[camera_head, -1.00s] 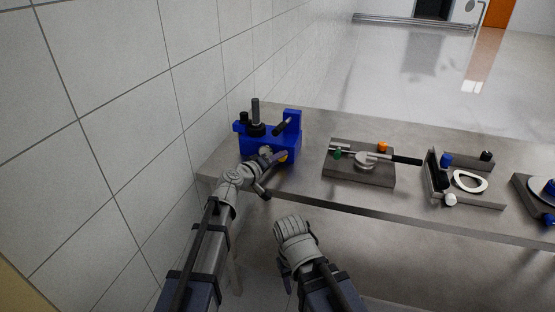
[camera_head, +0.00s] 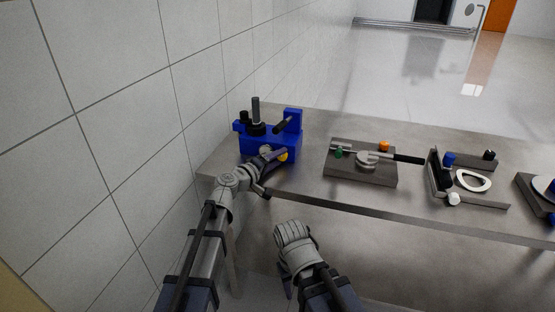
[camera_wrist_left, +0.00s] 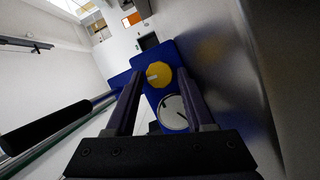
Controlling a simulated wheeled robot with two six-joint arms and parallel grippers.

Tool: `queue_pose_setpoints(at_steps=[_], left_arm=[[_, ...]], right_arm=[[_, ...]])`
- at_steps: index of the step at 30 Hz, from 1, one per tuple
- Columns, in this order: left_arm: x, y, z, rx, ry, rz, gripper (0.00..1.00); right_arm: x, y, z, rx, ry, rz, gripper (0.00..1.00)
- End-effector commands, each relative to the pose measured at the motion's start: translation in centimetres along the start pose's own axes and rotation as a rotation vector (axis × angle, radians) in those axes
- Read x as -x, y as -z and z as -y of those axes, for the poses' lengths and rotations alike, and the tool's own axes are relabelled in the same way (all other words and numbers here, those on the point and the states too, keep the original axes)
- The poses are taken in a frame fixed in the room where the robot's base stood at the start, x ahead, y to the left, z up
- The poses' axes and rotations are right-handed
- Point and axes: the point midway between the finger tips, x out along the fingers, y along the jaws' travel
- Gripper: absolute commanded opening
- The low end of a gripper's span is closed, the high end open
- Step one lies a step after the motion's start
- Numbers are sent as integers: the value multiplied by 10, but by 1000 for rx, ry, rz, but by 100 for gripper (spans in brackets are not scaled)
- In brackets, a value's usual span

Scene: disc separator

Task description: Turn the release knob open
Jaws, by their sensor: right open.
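The blue disc separator (camera_head: 262,144) stands at the left end of the table, with black handles on top. A round yellow knob (camera_head: 283,156), which looks like the release knob, is low on its front. My left gripper (camera_head: 276,158) is in front of the knob. In the left wrist view the two fingers are apart, and the yellow knob (camera_wrist_left: 158,74) with its pale slot shows between and beyond them. I cannot tell whether a finger touches it. A white round dial (camera_wrist_left: 172,112) is nearer, also between the fingers. My right gripper (camera_head: 288,280) is low in front of the table, empty.
The metal table (camera_head: 310,193) carries a grey fixture (camera_head: 342,172) with a black-handled lever, a bracket with a white ring (camera_head: 473,180), and a partly cut-off disc fixture (camera_head: 540,192) at right. A tiled wall (camera_head: 110,120) runs close along the left.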

Motion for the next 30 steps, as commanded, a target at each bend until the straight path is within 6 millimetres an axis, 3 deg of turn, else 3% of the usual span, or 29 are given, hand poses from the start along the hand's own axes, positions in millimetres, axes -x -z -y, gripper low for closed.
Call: queue_pose_setpoints(at_steps=[10,24,30], left_arm=[[7,0,0,0,0,0,54],[74,-1,-1,0,0,-1,54],[79,0,0,0,0,0,54]], right_arm=[[1,0,0,0,0,0,50],[10,-1,-1,0,0,0,50],[10,-1,-1,0,0,0,50]])
